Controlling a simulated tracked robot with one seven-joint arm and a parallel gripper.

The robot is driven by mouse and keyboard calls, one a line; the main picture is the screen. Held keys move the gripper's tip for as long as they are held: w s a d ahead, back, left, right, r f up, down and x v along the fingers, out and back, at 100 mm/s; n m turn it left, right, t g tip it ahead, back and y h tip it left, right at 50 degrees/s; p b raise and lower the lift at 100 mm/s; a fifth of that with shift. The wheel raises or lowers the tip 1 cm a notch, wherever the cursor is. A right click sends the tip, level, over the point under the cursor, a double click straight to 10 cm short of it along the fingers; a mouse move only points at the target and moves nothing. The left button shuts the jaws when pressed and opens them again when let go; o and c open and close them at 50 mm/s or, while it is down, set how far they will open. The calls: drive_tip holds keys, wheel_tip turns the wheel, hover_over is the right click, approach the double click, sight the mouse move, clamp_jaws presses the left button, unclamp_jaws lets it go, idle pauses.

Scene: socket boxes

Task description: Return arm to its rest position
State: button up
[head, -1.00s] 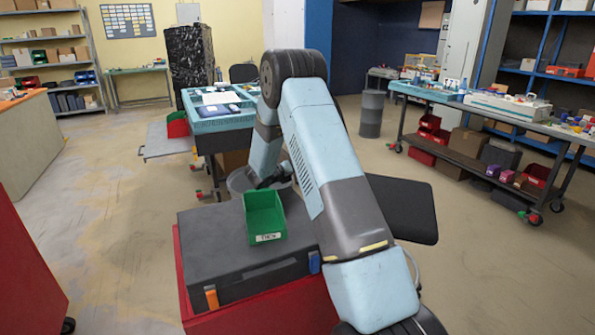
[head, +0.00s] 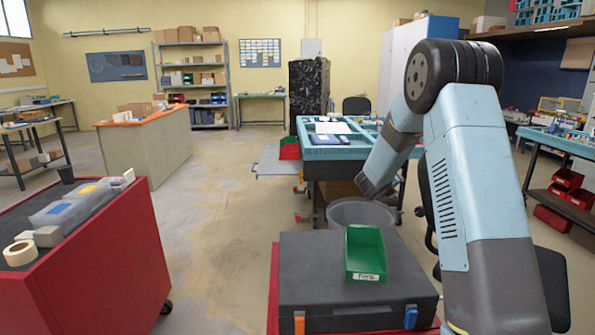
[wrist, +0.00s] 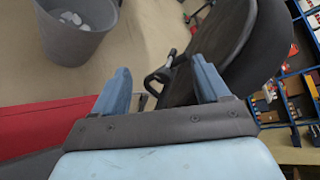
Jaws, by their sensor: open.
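My arm rises at the right of the head view and bends over at a dark elbow, its forearm reaching down toward a grey bin. My gripper shows in the wrist view (wrist: 161,88), with two blue fingers held wide apart and nothing between them. In the head view the gripper's fingers are hidden or too small to make out. A green socket box (head: 365,254) with a white label sits on a dark grey case (head: 315,270), to the right of its middle. The gripper is apart from the green box.
The grey bin (head: 345,211) stands behind the case; white items lie in it in the wrist view (wrist: 90,48). A dark chair (wrist: 229,50) is close beyond the fingers. A red cabinet (head: 110,250) stands left, a blue-topped workbench (head: 335,153) behind. Floor between is clear.

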drive_tip(key=s+a+r+n+y, duration=0.4)
drive_tip(key=s+a+r+n, duration=0.2)
drive_tip(key=s+r+n, duration=0.3)
drive_tip(key=s+a+r+n+y, duration=0.5)
drive_tip(key=s+a+r+n, duration=0.1)
drive_tip(key=s+r+n, duration=0.25)
drive_tip(key=s+n+g, duration=0.2)
drive_tip(key=s+n, duration=0.5)
drive_tip(key=s, duration=1.1)
drive_tip(key=s+f+n+g, duration=0.1)
drive_tip(key=s+n+g, duration=0.2)
drive_tip(key=s+n, duration=0.5)
drive_tip(key=s, duration=1)
drive_tip(key=shift+d+f+h, duration=0.15)
drive_tip(key=shift+d+h, duration=0.15)
